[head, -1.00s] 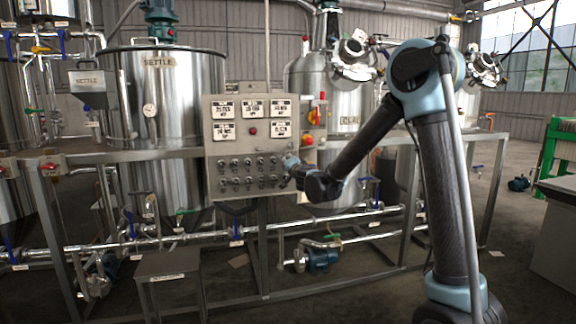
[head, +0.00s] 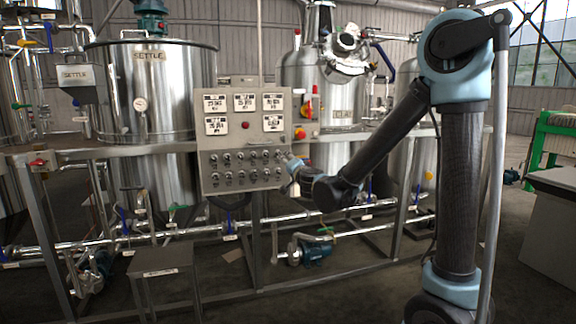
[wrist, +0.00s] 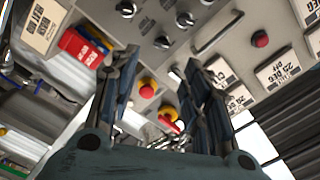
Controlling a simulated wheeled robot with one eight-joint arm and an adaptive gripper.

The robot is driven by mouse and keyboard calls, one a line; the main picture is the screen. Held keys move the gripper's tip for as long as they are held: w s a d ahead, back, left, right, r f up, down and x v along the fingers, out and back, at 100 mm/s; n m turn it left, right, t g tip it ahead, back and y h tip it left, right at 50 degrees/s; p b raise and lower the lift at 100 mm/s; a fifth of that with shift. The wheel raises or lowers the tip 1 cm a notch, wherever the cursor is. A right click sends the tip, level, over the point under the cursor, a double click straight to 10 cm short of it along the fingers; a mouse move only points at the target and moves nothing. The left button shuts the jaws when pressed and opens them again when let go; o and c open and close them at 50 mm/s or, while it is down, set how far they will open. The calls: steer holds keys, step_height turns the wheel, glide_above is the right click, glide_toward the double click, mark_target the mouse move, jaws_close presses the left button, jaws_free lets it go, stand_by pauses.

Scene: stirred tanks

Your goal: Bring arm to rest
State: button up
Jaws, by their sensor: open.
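My arm stands at the right of the head view, its forearm reaching down and left toward the control panel (head: 243,146). My gripper (head: 291,163) is close to the panel's lower right edge, and its fingers are small and partly hidden there. In the wrist view my gripper (wrist: 160,75) shows two dark blue-grey fingers spread apart, with nothing between them but the background. The panel (wrist: 215,45) fills the upper part of that view, with its knobs and a red button in sight. I cannot tell the exact gap between the fingers and the panel.
A steel tank labelled SETTLE (head: 150,110) stands at the left, and another tank (head: 312,75) stands behind the panel at the right. A metal frame rail (head: 100,152) and pipes run across. A small metal stool (head: 160,262) is in front.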

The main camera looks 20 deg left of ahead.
steer(key=s+d+r+n+g+y, duration=0.1)
steer(key=s+d+n+g, duration=0.1)
steer(key=s+d+n, duration=0.3)
steer(key=d+r+n+g+y, duration=0.1)
steer(key=d+n+g, duration=0.1)
steer(key=d, duration=0.5)
steer(key=s+d+f+g+h, duration=0.3)
steer(key=s+d+f+h, duration=0.1)
steer(key=s+d+f, duration=0.3)
steer(key=s+d+f+g+h, duration=0.3)
steer(key=s+d+f, duration=0.4)
steer(key=s+d, duration=0.4)
steer(key=s+d+f+m+g+h, duration=0.1)
steer(key=s+d+f+g+h, duration=0.2)
steer(key=s+d+f, duration=0.5)
steer(key=s+d+h, duration=0.1)
steer(key=d, duration=0.7)
steer(key=shift+h, duration=0.3)
steer(key=shift+f, duration=0.1)
